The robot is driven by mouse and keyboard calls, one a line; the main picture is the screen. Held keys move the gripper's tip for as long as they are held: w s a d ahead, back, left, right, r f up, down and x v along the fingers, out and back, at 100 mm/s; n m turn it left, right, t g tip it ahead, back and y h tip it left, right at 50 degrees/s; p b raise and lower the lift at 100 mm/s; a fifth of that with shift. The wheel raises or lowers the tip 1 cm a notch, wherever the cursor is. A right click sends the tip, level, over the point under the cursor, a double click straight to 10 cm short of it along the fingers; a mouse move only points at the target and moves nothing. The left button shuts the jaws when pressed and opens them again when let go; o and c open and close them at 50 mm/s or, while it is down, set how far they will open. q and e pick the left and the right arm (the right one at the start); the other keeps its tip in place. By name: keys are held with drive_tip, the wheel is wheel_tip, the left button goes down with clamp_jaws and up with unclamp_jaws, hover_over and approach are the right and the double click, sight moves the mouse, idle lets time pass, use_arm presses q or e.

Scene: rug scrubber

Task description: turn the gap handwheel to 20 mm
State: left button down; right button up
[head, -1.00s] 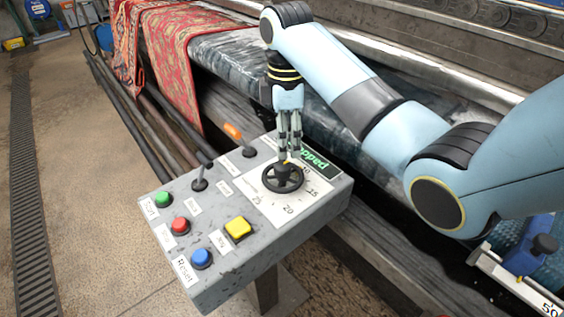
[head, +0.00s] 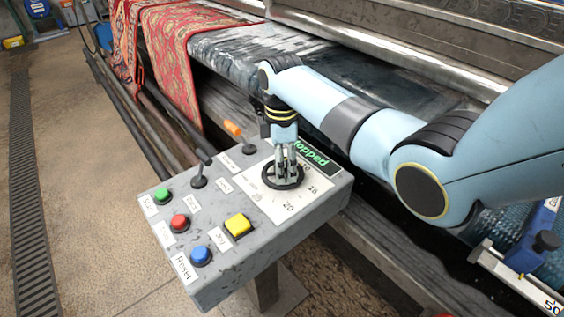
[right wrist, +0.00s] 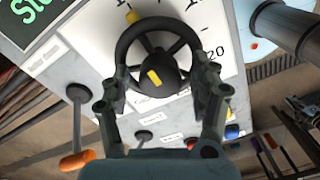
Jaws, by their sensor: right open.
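The black spoked gap handwheel (head: 283,187) sits on the grey control box, over a white dial with numbers. In the right wrist view the handwheel (right wrist: 160,66) shows a yellow mark on its hub and a yellow spot at the rim. The dial number 20 (right wrist: 214,53) is to the right of the wheel there. I cannot tell the exact setting. My right gripper (head: 285,175) points down at the wheel. In the right wrist view its open fingers (right wrist: 163,98) lie on either side of the wheel's near part; contact is unclear. My left gripper is out of view.
The control box has green (head: 162,195), red (head: 180,223), blue (head: 201,256) and yellow (head: 238,225) buttons. An orange-tipped lever (head: 236,131) and a dark lever (head: 199,180) stand near the wheel. The display (head: 316,158) partly shows "Stopped". A red rug (head: 180,45) hangs behind.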

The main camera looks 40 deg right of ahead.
drive_tip(key=shift+c, duration=0.4)
drive_tip(key=c, duration=1.1)
drive_tip(key=shift+r, duration=0.1)
